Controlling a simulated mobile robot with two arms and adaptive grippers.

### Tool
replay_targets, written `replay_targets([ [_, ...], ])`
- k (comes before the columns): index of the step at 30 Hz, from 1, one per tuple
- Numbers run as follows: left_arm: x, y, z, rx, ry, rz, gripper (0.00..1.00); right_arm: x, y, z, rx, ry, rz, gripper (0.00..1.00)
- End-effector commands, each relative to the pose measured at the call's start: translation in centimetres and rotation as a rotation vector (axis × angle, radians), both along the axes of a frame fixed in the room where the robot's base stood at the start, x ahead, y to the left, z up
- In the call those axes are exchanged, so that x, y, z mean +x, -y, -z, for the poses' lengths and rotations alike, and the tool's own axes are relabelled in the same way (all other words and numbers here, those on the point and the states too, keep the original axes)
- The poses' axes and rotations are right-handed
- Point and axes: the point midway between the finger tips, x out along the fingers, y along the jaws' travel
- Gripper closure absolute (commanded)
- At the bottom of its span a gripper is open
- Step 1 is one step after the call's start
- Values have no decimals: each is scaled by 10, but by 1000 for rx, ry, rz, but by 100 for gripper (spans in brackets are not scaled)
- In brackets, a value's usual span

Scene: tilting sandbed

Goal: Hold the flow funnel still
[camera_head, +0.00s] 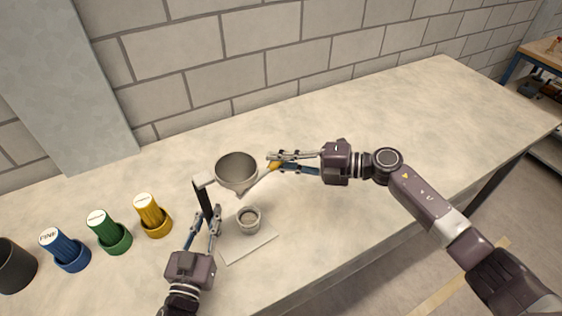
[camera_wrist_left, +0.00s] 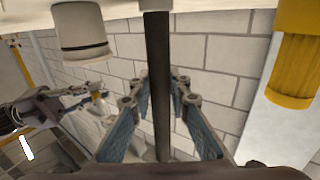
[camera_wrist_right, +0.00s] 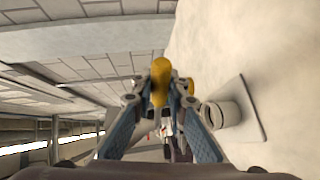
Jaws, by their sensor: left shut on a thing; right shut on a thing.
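The flow funnel is a grey round bowl (camera_head: 237,168) on a stand with a dark upright post (camera_head: 202,198). My left gripper (camera_head: 207,222) is shut on the post; in the left wrist view the post (camera_wrist_left: 157,80) runs between its fingers. A pale rod (camera_head: 259,185) reaches from below the bowl to a yellow handle (camera_head: 273,166). My right gripper (camera_head: 276,161) is shut on this handle, also seen in the right wrist view (camera_wrist_right: 160,82). A small grey cup (camera_head: 249,219) stands below the bowl on a pale square plate (camera_head: 250,247). The funnel's outlet is hidden.
Yellow (camera_head: 152,214), green (camera_head: 108,232) and blue (camera_head: 63,249) containers with white tops stand left of the funnel. The blue one reads "FINE". A dark cup (camera_head: 16,266) is at the far left. The bench (camera_head: 430,110) is clear to the right, with a block wall behind.

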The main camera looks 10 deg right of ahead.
Motion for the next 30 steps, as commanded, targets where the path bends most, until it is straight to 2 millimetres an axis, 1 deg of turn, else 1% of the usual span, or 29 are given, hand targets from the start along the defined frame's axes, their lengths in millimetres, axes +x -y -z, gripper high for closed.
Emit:
replay_targets([
  [1, 1, 0, -3, -3, 6, 1, 100, 3, -2, 0, -1, 0, -21, 100],
  [6, 1, 0, -3, -4, 7, 1, 100, 5, -6, 1, -1, 0, -71, 100],
  [16, 1, 0, -4, -3, 8, 1, 100, 5, -6, 1, -2, -1, -80, 100],
  [17, 1, 0, -3, -3, 8, 1, 100, 5, -6, 1, -2, -1, -80, 86],
  [21, 1, 0, -4, -3, 8, 1, 100, 5, -6, 1, -1, -1, -80, 70],
  [22, 1, 0, -4, -3, 8, 1, 100, 5, -6, 1, -1, -1, -80, 68],
  [30, 1, 0, -3, -2, 7, 1, 100, 5, -5, 0, -1, 0, -78, 68],
])
